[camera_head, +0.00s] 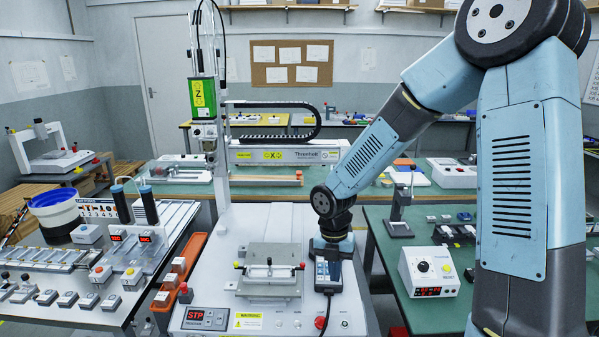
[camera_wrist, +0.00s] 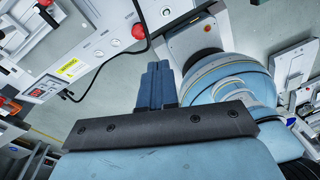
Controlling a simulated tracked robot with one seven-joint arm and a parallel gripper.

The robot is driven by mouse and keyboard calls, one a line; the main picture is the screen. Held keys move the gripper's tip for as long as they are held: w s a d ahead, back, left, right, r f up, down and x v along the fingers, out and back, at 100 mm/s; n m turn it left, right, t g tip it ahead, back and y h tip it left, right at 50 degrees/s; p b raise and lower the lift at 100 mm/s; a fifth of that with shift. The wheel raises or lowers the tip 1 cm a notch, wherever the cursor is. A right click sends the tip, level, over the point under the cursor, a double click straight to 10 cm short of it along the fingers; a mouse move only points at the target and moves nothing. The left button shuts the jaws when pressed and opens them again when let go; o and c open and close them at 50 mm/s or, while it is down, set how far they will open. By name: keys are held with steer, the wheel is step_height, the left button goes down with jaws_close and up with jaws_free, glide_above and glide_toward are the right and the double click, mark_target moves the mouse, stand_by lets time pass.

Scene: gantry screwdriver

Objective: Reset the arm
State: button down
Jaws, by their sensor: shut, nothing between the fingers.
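My arm comes down from the upper right in the head view and ends above the right side of the white gantry machine (camera_head: 230,225). My gripper shows in the wrist view (camera_wrist: 158,72), its two dark blue fingers together with nothing between them. In the head view the fingertips cannot be made out. A dark handheld control box (camera_head: 327,275) with a black cable appears just below my wrist there; I cannot tell whether they touch. The wrist view shows a red button (camera_wrist: 138,31) and a black cable near the fingers.
A clamp fixture (camera_head: 270,272) sits on the machine, with a lit display (camera_head: 208,318) in front. The green screwdriver head (camera_head: 203,98) stands upright behind. A white control unit (camera_head: 429,271) rests on the right green table. The left table is crowded with parts and a blue-rimmed bin (camera_head: 54,207).

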steer(key=s+d+r+m+t, duration=0.1)
steer(key=s+d+r+m, duration=0.15)
steer(key=r+m, duration=0.25)
steer(key=s+d+r+m+t+h, duration=0.1)
steer(key=d+r+m, duration=0.2)
steer(key=r+m, duration=0.3)
steer(key=s+d+r+m+t, duration=0.1)
steer(key=s+d+r+m, duration=0.15)
steer(key=r+m, duration=0.25)
steer(key=s+d+r+m+t+y, duration=0.1)
steer(key=s+d+r+m, duration=0.1)
steer(key=s+r+m, duration=0.3)
steer(key=s+d+r+m+t, duration=0.2)
steer(key=s+r+m, duration=0.3)
steer(key=m, duration=0.6)
steer(key=shift+s+d+r+y, duration=0.25)
steer(key=shift+s+d+y, duration=0.15)
steer(key=shift+s+d, duration=0.65)
